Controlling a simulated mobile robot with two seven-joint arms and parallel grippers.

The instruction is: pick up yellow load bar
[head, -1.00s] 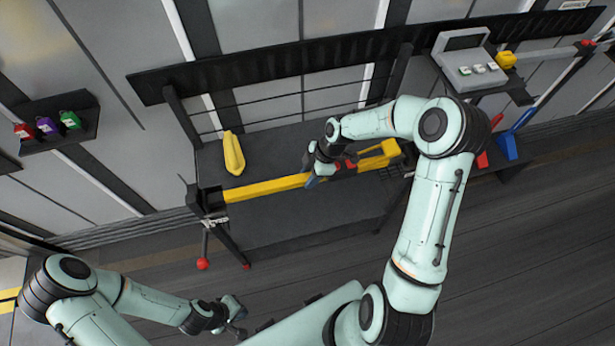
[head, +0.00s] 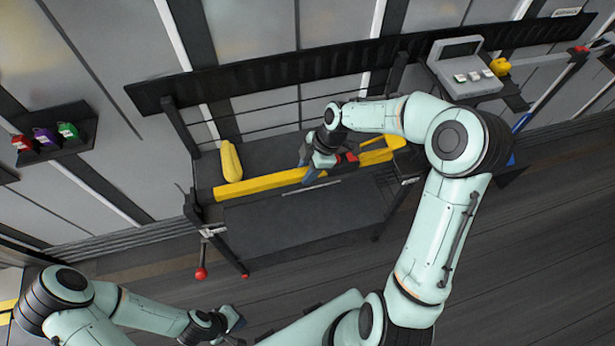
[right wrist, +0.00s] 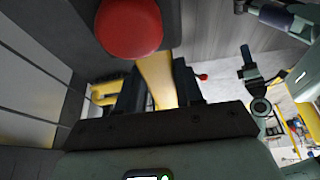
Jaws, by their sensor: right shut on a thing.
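The yellow load bar (head: 255,184) is a long straight bar running across the front of the dark rack. My right gripper (head: 318,166) is over its middle, shut on it. In the right wrist view the bar (right wrist: 158,80) passes between the two dark fingers. The bar appears raised off the rack; its right part is partly hidden by my wrist and arm. My left gripper (head: 232,322) is low at the picture's bottom, away from the rack, and its finger gap is unclear.
A yellow rounded object (head: 231,161) stands on the rack shelf (head: 262,154). A red knob (right wrist: 128,26) is close to my right gripper in the wrist view. A red ball-ended lever (head: 201,273) hangs at the rack's left. A grey control box (head: 465,70) stands upper right. The floor in front is open.

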